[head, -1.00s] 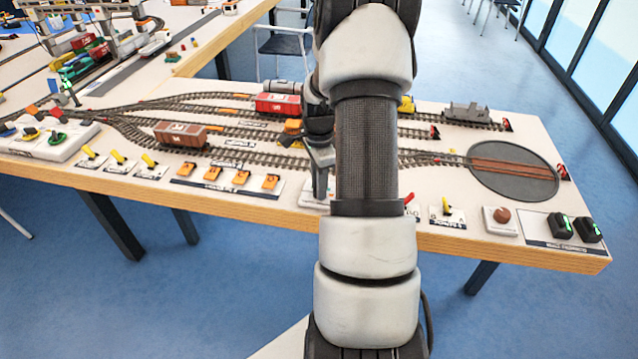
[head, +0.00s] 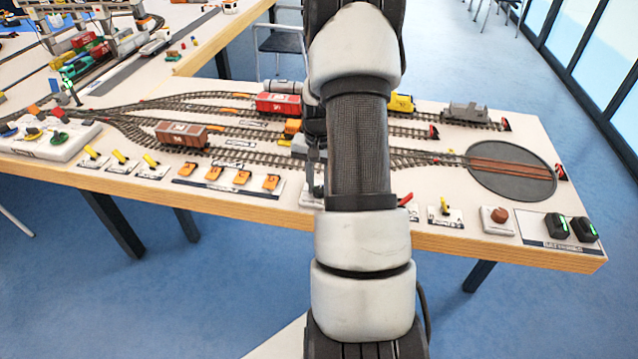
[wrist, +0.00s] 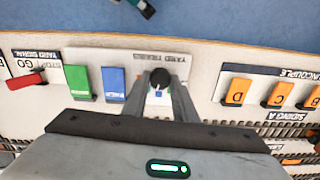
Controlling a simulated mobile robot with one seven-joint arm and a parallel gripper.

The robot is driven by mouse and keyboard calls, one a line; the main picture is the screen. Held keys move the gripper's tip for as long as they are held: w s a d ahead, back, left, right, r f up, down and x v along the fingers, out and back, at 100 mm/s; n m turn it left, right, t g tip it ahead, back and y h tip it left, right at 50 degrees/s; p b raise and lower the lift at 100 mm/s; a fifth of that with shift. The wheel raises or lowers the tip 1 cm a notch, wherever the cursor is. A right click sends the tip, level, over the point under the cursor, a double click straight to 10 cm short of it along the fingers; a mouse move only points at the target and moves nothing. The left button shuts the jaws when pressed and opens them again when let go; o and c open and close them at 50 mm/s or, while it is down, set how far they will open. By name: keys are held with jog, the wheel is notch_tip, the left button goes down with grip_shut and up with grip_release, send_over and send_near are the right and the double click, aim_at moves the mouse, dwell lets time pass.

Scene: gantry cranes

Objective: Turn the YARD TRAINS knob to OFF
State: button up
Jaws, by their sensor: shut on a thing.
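The YARD TRAINS knob (wrist: 160,78) is a small black round knob on a pale panel, below its upside-down label (wrist: 162,58) in the wrist view. My gripper (wrist: 160,84) is shut on the knob, one finger on each side. A small blue mark shows just below the knob, between the fingers; the dial's position words are hidden or too small to read. In the head view my gripper (head: 316,175) is mostly behind my own arm, at the table's front edge, and the knob is hidden there.
A green tab (wrist: 78,82) and a blue tab (wrist: 113,84) stand close left of the gripper in the wrist view, with a red lever (wrist: 25,80) beyond. Orange uncouple tabs (wrist: 237,92) lie right. In the head view, tracks with wagons (head: 181,134) run behind the controls.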

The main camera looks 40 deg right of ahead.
jog(key=n, duration=0.4)
jog(key=shift+r+n+p, duration=0.1)
jog(key=shift+n+p, duration=0.2)
jog(key=n+p, duration=0.1)
jog(key=n, duration=0.3)
jog(key=shift+n, duration=0.3)
jog(key=n+p, duration=0.1)
jog(key=n, duration=0.3)
jog(key=shift+n, duration=0.3)
jog(key=n+p, duration=0.1)
jog(key=n, duration=0.3)
jog(key=shift+n, duration=0.4)
jog(key=shift+p, duration=0.3)
jog(key=o, duration=1)
jog(key=shift+o, duration=0.2)
notch_tip(320, 180, up, 17)
jog(key=p, duration=0.2)
jog(key=shift+r, duration=0.2)
